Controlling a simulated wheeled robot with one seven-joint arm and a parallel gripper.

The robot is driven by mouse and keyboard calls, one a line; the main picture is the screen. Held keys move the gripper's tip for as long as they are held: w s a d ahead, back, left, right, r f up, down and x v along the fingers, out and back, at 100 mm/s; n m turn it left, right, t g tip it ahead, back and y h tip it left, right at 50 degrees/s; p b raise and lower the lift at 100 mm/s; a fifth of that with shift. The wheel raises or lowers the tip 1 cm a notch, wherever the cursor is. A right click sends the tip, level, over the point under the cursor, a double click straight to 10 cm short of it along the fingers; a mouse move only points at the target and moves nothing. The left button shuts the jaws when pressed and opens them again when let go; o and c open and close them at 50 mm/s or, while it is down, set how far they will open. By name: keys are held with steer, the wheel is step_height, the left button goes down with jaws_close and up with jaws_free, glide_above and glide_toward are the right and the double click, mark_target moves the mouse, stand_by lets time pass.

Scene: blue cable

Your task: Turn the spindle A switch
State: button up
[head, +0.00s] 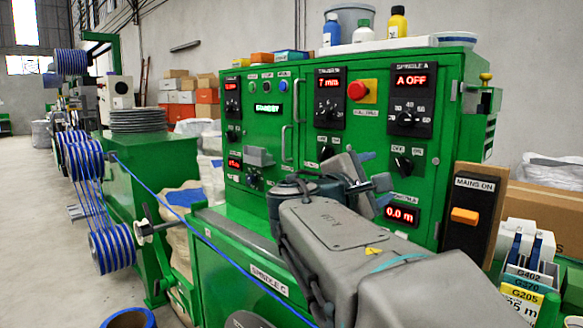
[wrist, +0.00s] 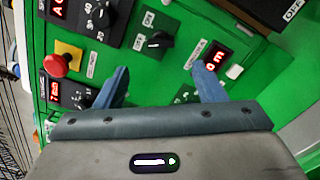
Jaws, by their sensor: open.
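The Spindle A panel (head: 410,98) on the green cabinet has a red display reading "A OFF" above a black dial. Below it is a black rotary switch (head: 403,163) with OFF and ON labels, its own name not readable. In the wrist view this switch (wrist: 160,40) lies beyond the fingertips, roughly centred between them, its pointer slanting. My gripper (head: 375,182) is open and empty in front of the cabinet, left of that switch in the head view. In the wrist view its two blue fingers (wrist: 160,68) are spread and apart from the switch.
A red mushroom button (head: 360,91) and another switch (head: 326,153) are nearby. A red "0.0 m" display (head: 401,216) sits below the switch. A Mains On box with an orange lever (head: 465,216) stands right. Blue cable (head: 180,210) runs along the left.

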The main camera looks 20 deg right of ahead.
mark_target(402, 168)
steer(key=x, duration=1.1)
steer(key=shift+w+d+p, duration=0.15)
steer(key=shift+d+p, duration=0.15)
steer(key=shift+p, duration=0.05)
steer(key=c, duration=1)
